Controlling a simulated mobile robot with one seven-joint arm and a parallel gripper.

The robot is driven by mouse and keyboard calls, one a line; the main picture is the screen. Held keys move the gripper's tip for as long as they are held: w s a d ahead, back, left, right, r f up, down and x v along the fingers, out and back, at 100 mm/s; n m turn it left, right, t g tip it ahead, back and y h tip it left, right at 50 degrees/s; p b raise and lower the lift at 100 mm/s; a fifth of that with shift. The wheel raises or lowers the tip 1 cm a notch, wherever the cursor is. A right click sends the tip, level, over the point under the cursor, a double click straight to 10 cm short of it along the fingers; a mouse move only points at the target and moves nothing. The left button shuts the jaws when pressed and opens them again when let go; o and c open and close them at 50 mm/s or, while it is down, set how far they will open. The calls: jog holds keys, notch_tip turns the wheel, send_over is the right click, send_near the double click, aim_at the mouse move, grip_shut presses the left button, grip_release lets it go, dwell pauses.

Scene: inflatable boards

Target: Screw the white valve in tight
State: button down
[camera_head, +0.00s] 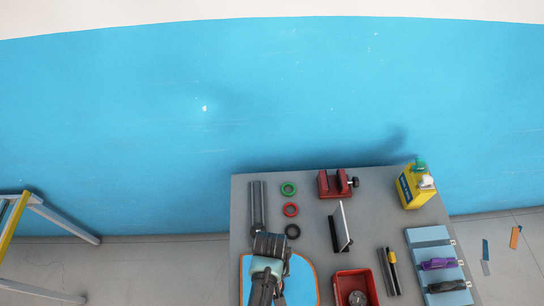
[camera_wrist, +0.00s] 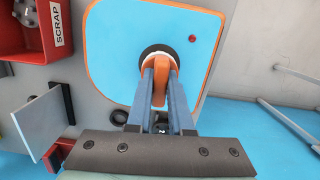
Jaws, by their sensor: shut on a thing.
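A blue board with an orange edge (camera_wrist: 120,45) lies on the grey table, and it also shows in the head view (camera_head: 307,288). In the wrist view a round fitting sits in it, with a white ring (camera_wrist: 150,50) inside a dark rim; I take this for the white valve. My gripper (camera_wrist: 159,78) is shut on an orange piece (camera_wrist: 159,92) at the middle of the fitting. I cannot tell whether that piece is part of the valve. In the head view my gripper (camera_head: 264,290) is over the board's left part and hides the valve.
A red bin (camera_head: 336,288) marked SCRAP stands right of the board, with a grey round thing inside. An upright white plate (camera_head: 342,226), a red vise (camera_head: 333,184), several rings (camera_head: 290,210), a yellow can (camera_head: 412,188) and a blue tray (camera_head: 425,238) share the table.

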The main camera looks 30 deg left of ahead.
jog(key=m, duration=0.3)
jog(key=shift+p, duration=0.4)
jog(key=shift+m, duration=0.3)
jog(key=shift+m+y, duration=0.4)
jog(key=shift+m, duration=1.2)
jog(key=shift+m, duration=1.8)
